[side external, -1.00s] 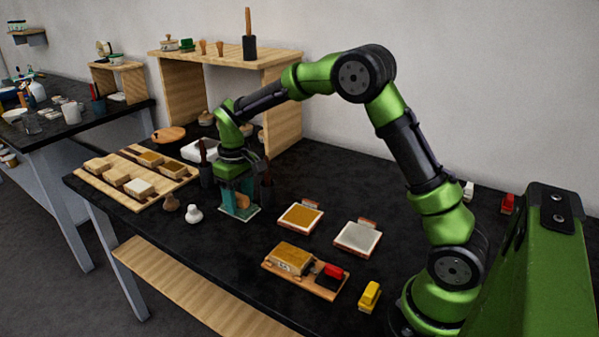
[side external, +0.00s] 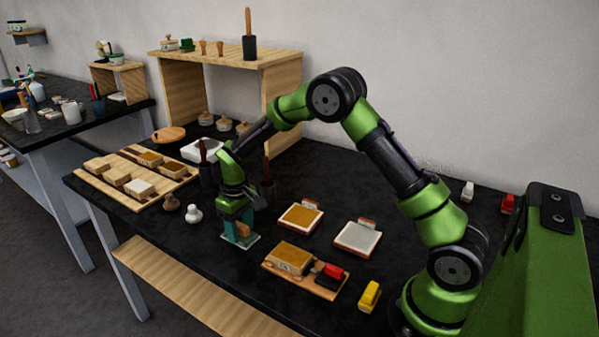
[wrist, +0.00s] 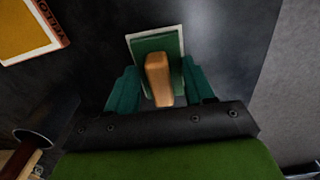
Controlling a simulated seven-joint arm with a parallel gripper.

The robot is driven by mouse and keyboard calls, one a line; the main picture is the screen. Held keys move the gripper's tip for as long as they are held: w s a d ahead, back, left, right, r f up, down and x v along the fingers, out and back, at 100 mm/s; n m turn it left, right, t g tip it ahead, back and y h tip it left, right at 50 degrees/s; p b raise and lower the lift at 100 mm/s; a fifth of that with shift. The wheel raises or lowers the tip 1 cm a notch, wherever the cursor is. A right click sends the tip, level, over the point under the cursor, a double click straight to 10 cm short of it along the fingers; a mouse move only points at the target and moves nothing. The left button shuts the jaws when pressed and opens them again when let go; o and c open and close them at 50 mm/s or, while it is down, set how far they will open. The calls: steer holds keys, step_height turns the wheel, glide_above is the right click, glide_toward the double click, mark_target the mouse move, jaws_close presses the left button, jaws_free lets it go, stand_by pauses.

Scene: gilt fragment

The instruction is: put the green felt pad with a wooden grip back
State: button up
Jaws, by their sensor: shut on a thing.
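The green felt pad (wrist: 152,44) has a pale edge and a wooden grip (wrist: 158,78). In the wrist view the grip stands between the teal fingers of my gripper (wrist: 160,88), which is shut on it. In the side view my gripper (side external: 239,228) points down, with the pad (side external: 240,243) below its fingers over the front middle of the dark table. I cannot tell whether the pad touches the table.
An orange-topped pad (side external: 300,216) and a white-topped pad (side external: 358,238) lie to the right. A wooden tray (side external: 306,284) with a block and a red-and-black item is nearer the front. A white knob-shaped piece (side external: 194,213) and a compartment tray (side external: 128,203) stand left.

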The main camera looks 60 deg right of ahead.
mark_target(240, 224)
steer(key=shift+f, duration=0.1)
steer(key=o, duration=0.9)
steer(key=shift+o, duration=0.2)
steer(key=s+a+r+t, duration=0.1)
steer(key=s+r, duration=0.2)
steer(key=r, duration=0.7)
steer(key=s+a+r+t, duration=0.1)
steer(key=s+r, duration=0.2)
steer(key=r, duration=0.7)
steer(key=s+a+r+m+t+y, duration=0.1)
steer(key=s+m+t, duration=0.1)
steer(key=s, duration=0.7)
steer(key=s+a+r+m+t+y, duration=0.1)
steer(key=s+a+r+m+t, duration=0.1)
steer(key=s, duration=0.7)
steer(key=shift+s+r+t, duration=0.25)
steer(key=shift+s+t, duration=0.15)
steer(key=shift+t, duration=0.2)
steer(key=shift+a, duration=0.1)
